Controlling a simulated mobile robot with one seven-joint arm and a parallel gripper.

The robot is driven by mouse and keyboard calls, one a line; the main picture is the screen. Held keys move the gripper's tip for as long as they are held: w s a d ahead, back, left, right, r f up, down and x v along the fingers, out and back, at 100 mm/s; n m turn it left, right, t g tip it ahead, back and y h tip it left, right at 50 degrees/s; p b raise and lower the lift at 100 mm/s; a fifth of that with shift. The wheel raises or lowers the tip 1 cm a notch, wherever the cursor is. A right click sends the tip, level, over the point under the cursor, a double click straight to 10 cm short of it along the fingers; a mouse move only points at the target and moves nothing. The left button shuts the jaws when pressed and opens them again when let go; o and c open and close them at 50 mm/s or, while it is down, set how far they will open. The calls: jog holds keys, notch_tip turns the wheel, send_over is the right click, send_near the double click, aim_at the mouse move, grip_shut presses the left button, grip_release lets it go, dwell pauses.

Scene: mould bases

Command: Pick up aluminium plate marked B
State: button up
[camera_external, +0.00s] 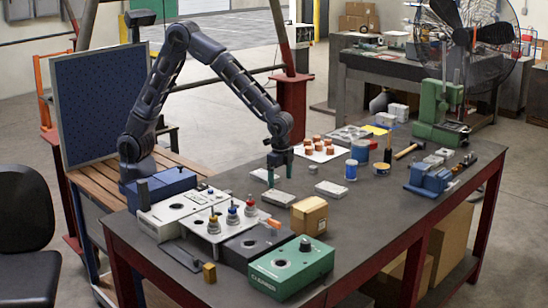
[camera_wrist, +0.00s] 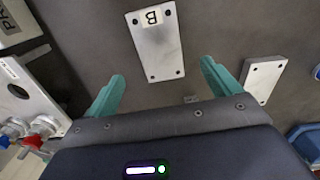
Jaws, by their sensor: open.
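The aluminium plate marked B (camera_wrist: 158,50) is a pale rectangular plate with dark holes near its corners and a B label at its far end. It lies flat on the dark bench top, at the top middle of the wrist view. My gripper (camera_wrist: 162,70) is open, its two green fingers spread apart, with the plate between and ahead of them in the picture. The fingers hold nothing. In the external view my gripper (camera_external: 280,178) points down over the bench, close to a pale plate (camera_external: 279,198) whose label cannot be read there.
A second metal plate (camera_wrist: 264,78) lies right of the fingers. White units with coloured knobs (camera_external: 214,228), a cardboard box (camera_external: 309,215) and a green box (camera_external: 291,268) stand nearer the front. A blue can (camera_external: 351,170) stands to the right.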

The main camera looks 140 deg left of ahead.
aim_at(279, 196)
jog(key=f, duration=0.7)
jog(key=shift+s+f, duration=0.1)
jog(key=shift+s, duration=0.25)
jog(key=c, duration=1.4)
